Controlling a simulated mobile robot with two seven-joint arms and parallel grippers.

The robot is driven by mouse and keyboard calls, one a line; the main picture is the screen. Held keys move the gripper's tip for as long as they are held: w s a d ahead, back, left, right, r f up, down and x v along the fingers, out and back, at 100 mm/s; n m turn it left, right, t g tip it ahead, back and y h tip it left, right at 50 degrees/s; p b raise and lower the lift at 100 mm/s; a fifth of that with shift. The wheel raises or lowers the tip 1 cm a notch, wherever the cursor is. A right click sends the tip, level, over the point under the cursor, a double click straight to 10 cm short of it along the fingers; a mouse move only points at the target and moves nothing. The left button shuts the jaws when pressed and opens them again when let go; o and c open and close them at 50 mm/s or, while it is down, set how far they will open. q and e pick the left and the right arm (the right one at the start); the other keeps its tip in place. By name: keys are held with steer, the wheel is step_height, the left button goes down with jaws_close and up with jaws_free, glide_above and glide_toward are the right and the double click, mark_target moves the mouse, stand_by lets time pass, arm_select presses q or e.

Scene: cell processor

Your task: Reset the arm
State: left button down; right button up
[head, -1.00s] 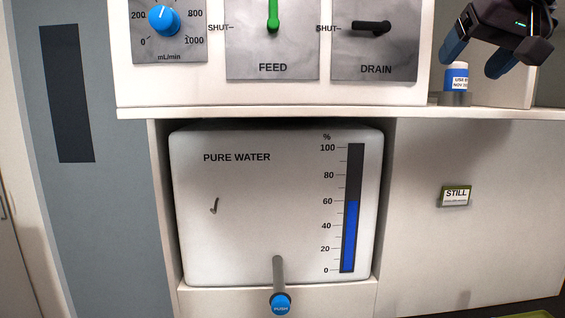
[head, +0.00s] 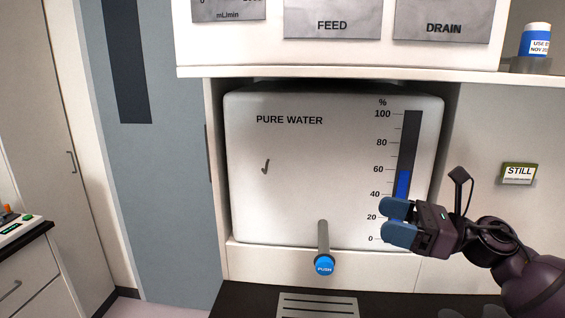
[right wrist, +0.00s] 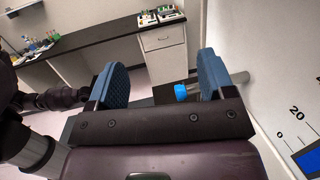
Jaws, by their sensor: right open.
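My right gripper (head: 399,224) is in front of the lower right part of the pure water tank (head: 290,190), overlapping the bottom of its level gauge in the head view. Its blue-padded fingers point left. In the right wrist view the gripper (right wrist: 160,85) is open, with nothing between its fingers. A tap with a blue push button (head: 324,264) sticks out at the tank's lower middle. The button (right wrist: 181,92) also shows in the right wrist view, beyond the fingers and close to the right one. My left gripper is not in view.
The FEED panel (head: 332,27) and DRAIN panel (head: 443,28) are above the tank. A blue-labelled bottle (head: 534,40) stands on the shelf at upper right. A metal grate (head: 317,303) lies below the tap. A bench (right wrist: 100,37) with items is farther off.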

steer(key=s+d+f+n+t+h, duration=0.3)
steer(key=f+n+h, duration=0.3)
steer(key=f+n, duration=0.3)
steer(key=s+d+f+n+t+h, duration=0.3)
steer(key=s+f+n+h, duration=0.2)
steer(key=f+n, duration=0.4)
steer(key=s+d+f+n+t+h, duration=0.3)
steer(key=f+n+h, duration=0.4)
steer(key=f, duration=1)
steer(key=s+n+t, duration=0.1)
steer(key=s+n, duration=0.1)
steer(key=n, duration=0.1)
steer(key=shift+f, duration=0.15)
steer(key=s+f+m+g+h, duration=0.1)
steer(key=s+f+m+g, duration=0.2)
steer(key=s+f+m, duration=0.2)
steer(key=s+f, duration=0.2)
steer(key=s, duration=0.1)
steer(key=shift+s+a+f+m+g, duration=0.15)
steer(key=shift+s+a+m+g, duration=0.1)
steer(key=shift+m+g, duration=0.15)
